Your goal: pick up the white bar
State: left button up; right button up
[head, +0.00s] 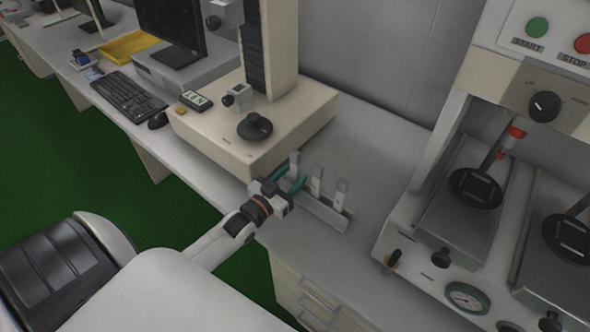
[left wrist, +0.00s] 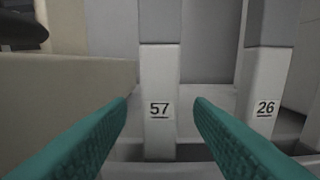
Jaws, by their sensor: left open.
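The leftmost bar (head: 295,160) is straight ahead of my left gripper (head: 290,178). In the left wrist view, a bar labelled 57 (left wrist: 159,80) shows between the two teal fingers, and a bar labelled 26 (left wrist: 265,85) stands to the right. My left gripper is open and empty; the fingertips point at bar 57. I cannot tell how far they are from it. My right gripper is not in view.
A cream testing machine (head: 225,140) stands close to the left of the rack. A larger machine (head: 430,235) with gauges and buttons is on the right. A keyboard (head: 128,96) and monitor are farther left. Bare bench lies behind the rack.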

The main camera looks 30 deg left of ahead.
pick_arm(q)
jog(key=shift+w+d+f, duration=0.1)
jog(key=shift+w, duration=0.9)
jog(key=shift+s, duration=0.1)
jog(key=shift+c, duration=0.4)
grip_shut()
